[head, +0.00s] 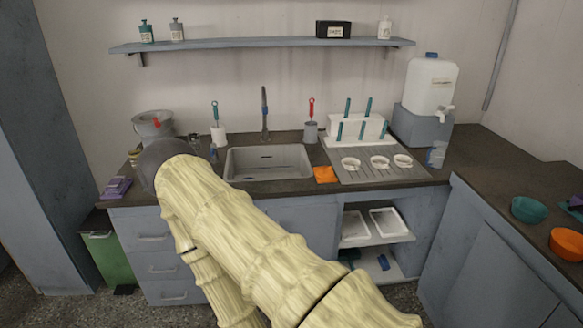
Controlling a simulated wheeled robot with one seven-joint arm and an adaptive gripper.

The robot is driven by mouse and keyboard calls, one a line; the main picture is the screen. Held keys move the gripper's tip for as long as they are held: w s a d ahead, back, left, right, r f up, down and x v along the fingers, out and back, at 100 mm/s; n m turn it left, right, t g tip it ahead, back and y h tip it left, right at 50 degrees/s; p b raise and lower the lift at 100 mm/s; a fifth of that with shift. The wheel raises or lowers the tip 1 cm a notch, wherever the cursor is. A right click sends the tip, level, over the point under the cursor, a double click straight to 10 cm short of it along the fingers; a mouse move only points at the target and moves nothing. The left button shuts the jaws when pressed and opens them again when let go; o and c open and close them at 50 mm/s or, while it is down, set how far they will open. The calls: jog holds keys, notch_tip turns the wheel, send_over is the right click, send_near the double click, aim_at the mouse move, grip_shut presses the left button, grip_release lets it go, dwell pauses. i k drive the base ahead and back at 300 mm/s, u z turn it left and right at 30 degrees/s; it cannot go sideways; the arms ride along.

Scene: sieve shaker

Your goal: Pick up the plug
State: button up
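I cannot pick out the plug for certain. The grey sink (269,163) is set in the dark counter, and a few small dark marks show inside it, too small to name. Small dark items (194,140) stand on the counter left of the sink, partly behind my arm. My pale, ridged arm runs from the lower right to the upper left and ends in a dark grey rounded part over the left of the counter. My gripper's fingers do not show; they seem hidden behind the arm.
A tap (264,112) rises behind the sink. Brushes in holders stand either side. An orange cloth (325,174) lies right of the sink, beside a drainer (375,168) with white dishes and a rack. A metal pot (152,128) stands left. A water container (431,82) stands right.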

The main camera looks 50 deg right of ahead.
aim_at(324, 173)
jog(key=i, duration=1)
jog(key=z, duration=1.05)
jog(key=i, duration=0.7)
jog(key=z, duration=0.8)
